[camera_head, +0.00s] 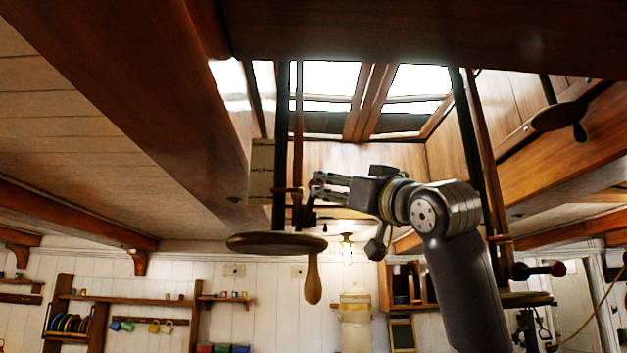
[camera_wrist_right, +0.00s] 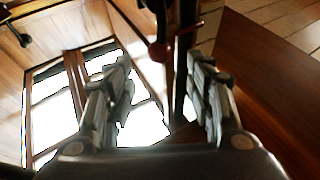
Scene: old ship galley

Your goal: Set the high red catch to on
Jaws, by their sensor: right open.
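A red catch (camera_head: 288,190) sits on a dark upright rod high under the skylight, above a round wooden disc. In the right wrist view a red rounded part of it (camera_wrist_right: 160,52) shows ahead, between the lines of the two fingers. My right gripper (camera_head: 316,186) is open, just right of the catch, its fingers pointing left. In the wrist view its fingertips (camera_wrist_right: 158,75) are apart with nothing held between them. Whether a finger touches the catch I cannot tell. The catch's setting is not readable. My left gripper is not in view.
A wooden disc with a hanging handle (camera_head: 276,242) is below the catch. A pale board (camera_head: 262,170) hangs beside the rod. Another rod at right carries a lever with a dark red knob (camera_head: 558,268). A heavy beam (camera_head: 430,35) crosses above.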

